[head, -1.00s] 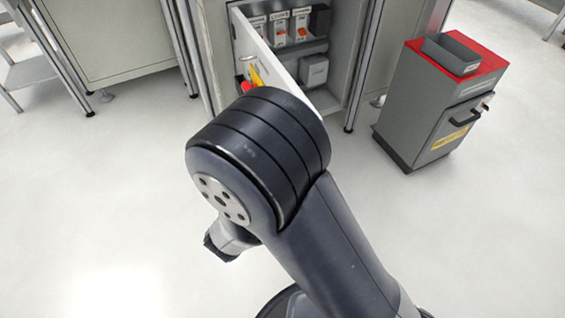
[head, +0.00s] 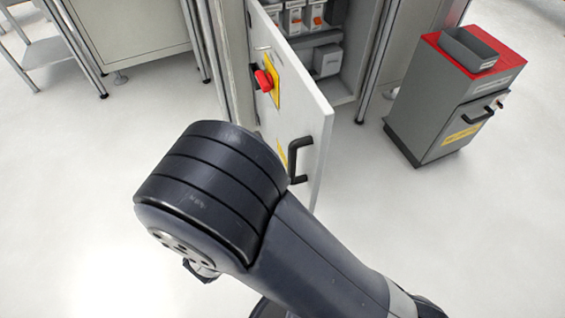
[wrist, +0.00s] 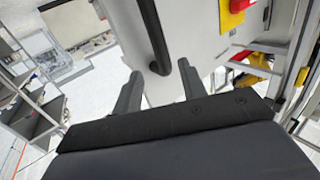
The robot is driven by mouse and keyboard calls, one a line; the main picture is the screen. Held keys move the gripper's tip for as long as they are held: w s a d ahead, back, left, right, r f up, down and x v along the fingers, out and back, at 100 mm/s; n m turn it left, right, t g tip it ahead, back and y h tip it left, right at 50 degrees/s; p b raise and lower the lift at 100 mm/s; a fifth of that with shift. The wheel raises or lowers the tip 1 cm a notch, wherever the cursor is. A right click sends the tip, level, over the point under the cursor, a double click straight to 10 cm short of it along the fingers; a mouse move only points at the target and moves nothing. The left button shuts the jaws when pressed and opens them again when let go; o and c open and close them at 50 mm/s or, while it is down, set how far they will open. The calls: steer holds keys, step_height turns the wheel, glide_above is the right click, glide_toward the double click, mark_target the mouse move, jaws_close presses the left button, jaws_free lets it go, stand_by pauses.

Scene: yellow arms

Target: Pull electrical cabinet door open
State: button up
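The electrical cabinet (head: 232,60) has its door (head: 308,112) standing open, swung out toward me, in the head view. The door carries a red knob (head: 264,80) on a yellow plate and a black bar handle (head: 299,160) near its free edge. In the wrist view, the handle (wrist: 155,40) runs down to a bend by the fingertips of my gripper (wrist: 161,70). The fingers are spread apart. I cannot tell whether the bar lies between them or just past the tips.
Breakers and boxes (head: 325,60) show inside the cabinet. A grey cart (head: 440,110) with a red top and an open bin (head: 470,48) stands to the right. Another cabinet (head: 130,35) and a shelf rack (head: 35,50) stand at left. The white floor between is clear.

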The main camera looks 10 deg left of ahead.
mark_target(294, 155)
steer(key=shift+v, duration=1.1)
steer(key=shift+w, duration=0.1)
steer(key=b+x, duration=0.2)
steer(key=x, duration=0.8)
steer(key=shift+w+d+f, duration=0.1)
steer(key=shift+w, duration=0.2)
steer(key=shift+d, duration=0.1)
